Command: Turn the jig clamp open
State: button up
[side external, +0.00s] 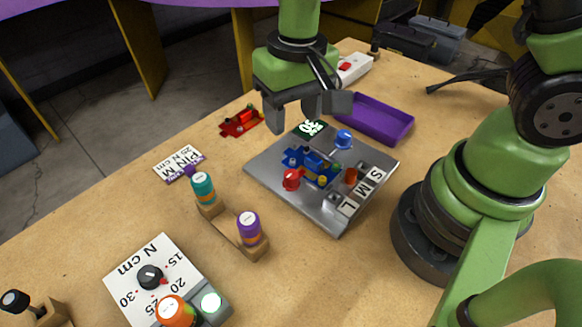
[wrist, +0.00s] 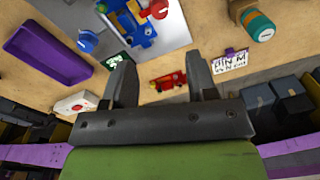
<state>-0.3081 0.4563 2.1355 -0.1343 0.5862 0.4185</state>
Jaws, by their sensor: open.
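A grey jig plate (side external: 275,180) lies on the table and carries a blue block assembly (side external: 318,168). A blue round knob (side external: 343,139) sits on its far side and a red round knob (side external: 291,180) on its near side; I cannot tell for sure which is the clamp. In the wrist view the blue knob (wrist: 87,40), the red knob (wrist: 158,9) and the blue block (wrist: 128,24) lie beyond my fingers. My gripper (side external: 308,113) is open and empty above the plate's far edge, apart from both knobs. It also shows in the wrist view (wrist: 160,66).
A purple tray (side external: 378,118) stands behind the plate. A red part (side external: 241,121) and a PIN M card (side external: 179,162) lie to the left. A wooden stand (side external: 236,236) with colored-banded drivers and an N cm dial panel (side external: 153,278) are nearer. Bare table lies between.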

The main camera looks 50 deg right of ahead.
aim_at(291, 174)
jog(key=f, duration=0.3)
jog(key=shift+a+g, duration=0.25)
jog(key=shift+g, duration=0.05)
notch_tip(291, 174, down, 9)
jog(key=shift+f, duration=0.1)
jog(key=shift+c, duration=0.4)
jog(key=c, duration=0.8)
jog(key=shift+c, duration=0.2)
